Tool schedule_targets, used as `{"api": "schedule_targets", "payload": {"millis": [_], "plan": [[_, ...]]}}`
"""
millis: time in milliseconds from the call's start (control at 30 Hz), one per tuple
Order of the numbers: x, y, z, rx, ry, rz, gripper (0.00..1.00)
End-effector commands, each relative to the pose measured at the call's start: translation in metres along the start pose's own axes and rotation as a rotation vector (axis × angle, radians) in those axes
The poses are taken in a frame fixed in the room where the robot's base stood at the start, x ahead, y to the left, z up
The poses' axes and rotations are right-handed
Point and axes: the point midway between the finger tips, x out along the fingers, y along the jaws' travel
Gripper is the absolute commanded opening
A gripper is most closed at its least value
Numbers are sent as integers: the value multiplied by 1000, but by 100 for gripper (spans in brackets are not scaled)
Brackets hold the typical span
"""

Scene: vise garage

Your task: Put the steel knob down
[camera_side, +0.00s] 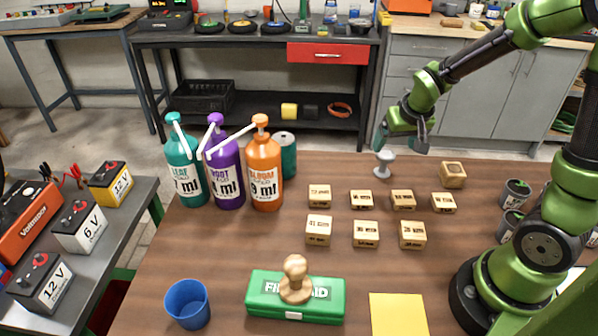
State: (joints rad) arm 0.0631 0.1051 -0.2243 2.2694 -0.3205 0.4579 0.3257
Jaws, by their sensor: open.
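The steel knob (384,163) is a small grey knob with a rounded top and a wider foot. It stands upright on the brown wooden table (300,262) near the far edge, left of a wooden block. My gripper (402,143) is open just above and slightly right of it, fingers pointing down. The left finger is close to the knob's top in the picture; I cannot tell whether they touch. Nothing shows between the fingers.
Several small labelled wooden blocks (366,234) stand in front of the knob. Teal, purple and orange pump bottles (264,178) and a can (286,158) are to the left. A green box (262,293) bearing a wooden knob (295,280), a blue cup (187,303) and yellow paper (397,315) lie nearer.

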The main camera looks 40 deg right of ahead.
Motion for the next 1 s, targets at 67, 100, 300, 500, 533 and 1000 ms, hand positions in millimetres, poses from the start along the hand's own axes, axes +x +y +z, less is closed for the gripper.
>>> {"api": "schedule_targets", "payload": {"millis": [67, 100, 300, 500, 533, 1000], "plan": [[-9, 0, 0, 1, 2, -2, 84], [-12, 0, 0, 0, 2, -1, 84], [-45, -13, 7, 5, 19, -59, 84], [-122, -46, 42, -14, 58, -238, 84], [-133, -50, 49, -21, 64, -266, 84], [-199, -72, 110, -101, 100, -458, 84]]}}
